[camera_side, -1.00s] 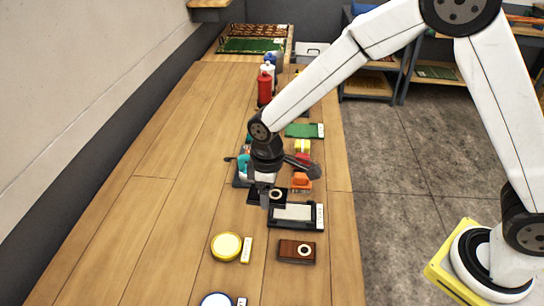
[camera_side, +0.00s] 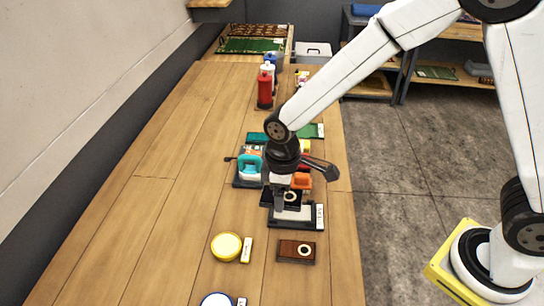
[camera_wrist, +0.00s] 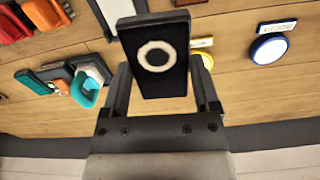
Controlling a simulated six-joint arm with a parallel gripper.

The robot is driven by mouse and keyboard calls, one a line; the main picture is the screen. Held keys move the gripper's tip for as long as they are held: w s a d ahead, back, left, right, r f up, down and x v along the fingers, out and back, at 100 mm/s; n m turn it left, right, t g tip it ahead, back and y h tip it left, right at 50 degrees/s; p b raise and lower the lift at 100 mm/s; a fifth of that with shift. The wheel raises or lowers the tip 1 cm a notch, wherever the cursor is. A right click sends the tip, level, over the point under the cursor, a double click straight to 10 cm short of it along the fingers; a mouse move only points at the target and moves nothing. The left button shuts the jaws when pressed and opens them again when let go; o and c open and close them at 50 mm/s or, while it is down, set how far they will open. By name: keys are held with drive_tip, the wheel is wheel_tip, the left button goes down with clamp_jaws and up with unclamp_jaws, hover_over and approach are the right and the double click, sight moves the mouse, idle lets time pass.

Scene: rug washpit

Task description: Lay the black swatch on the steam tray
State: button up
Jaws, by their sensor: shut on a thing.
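The black swatch (camera_side: 294,196) is a dark flat piece with a pale ring on it. My gripper (camera_side: 280,204) is shut on it and holds it up over the back part of the steam tray. In the wrist view the swatch (camera_wrist: 153,82) sits between the two fingers, its ring facing the camera. The steam tray (camera_side: 300,226) has a black frame, a pale grey middle and a white label at its right end. My gripper and the swatch hide part of it. In the wrist view part of the tray (camera_wrist: 101,20) shows behind the swatch. The gap between swatch and tray is hard to judge.
A brown block with a ring (camera_side: 296,252) and a yellow round dish (camera_side: 226,247) are nearer the camera. A teal-handled tool (camera_side: 249,164) and an orange item (camera_side: 301,181) stand close behind the tray. Bottles (camera_side: 265,90) are farther back. The bench's left side is clear.

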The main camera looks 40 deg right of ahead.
drive_tip(key=shift+n, duration=0.4)
drive_tip(key=d+f, duration=0.1)
drive_tip(key=d, duration=0.1)
drive_tip(key=w+d+f, duration=0.1)
drive_tip(key=d, duration=0.1)
drive_tip(key=w+d+f, duration=0.1)
drive_tip(key=d+f, duration=0.1)
drive_tip(key=shift+w+d, duration=0.15)
drive_tip(key=shift+w, duration=0.1)
drive_tip(key=shift+f, duration=0.2)
drive_tip(key=shift+f, duration=2.7)
drive_tip(key=shift+f, duration=0.45)
drive_tip(key=o, duration=1.1)
drive_tip(key=shift+r, duration=0.2)
